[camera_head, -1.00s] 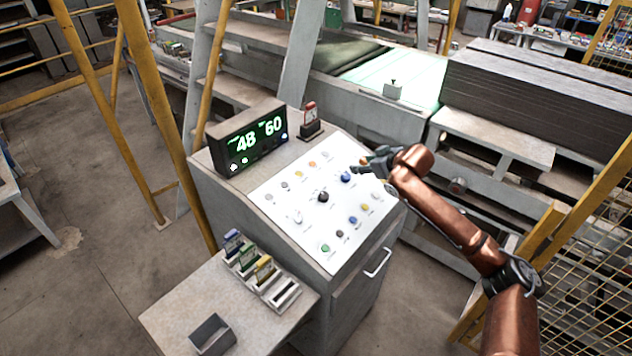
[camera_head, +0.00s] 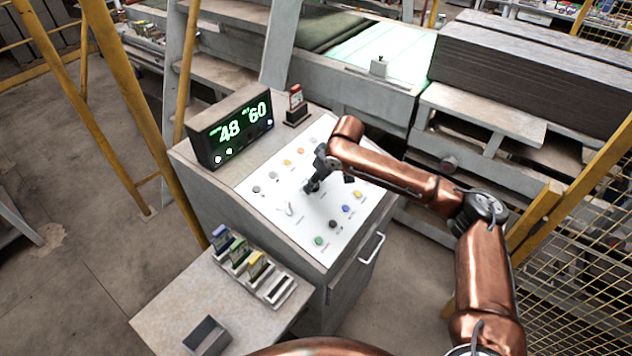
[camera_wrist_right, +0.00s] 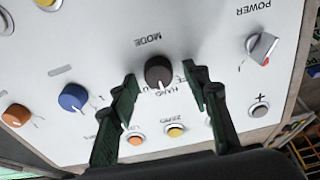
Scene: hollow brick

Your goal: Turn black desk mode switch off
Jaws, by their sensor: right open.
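The black mode switch (camera_wrist_right: 159,73) is a round dark knob on the white control panel, under the printed word MODE in the right wrist view. My right gripper (camera_wrist_right: 160,92) is open, with one finger on either side of the knob and a gap to each. In the head view my right gripper (camera_head: 322,182) is over the middle of the panel (camera_head: 268,206) and hides the knob. My left gripper is not in view.
The panel carries a blue knob (camera_wrist_right: 73,97), a POWER switch (camera_wrist_right: 262,46) and several coloured buttons close by. A display (camera_head: 231,126) reading 48 and 60 stands behind the panel. A card rack (camera_head: 250,266) sits on the lower shelf at the front.

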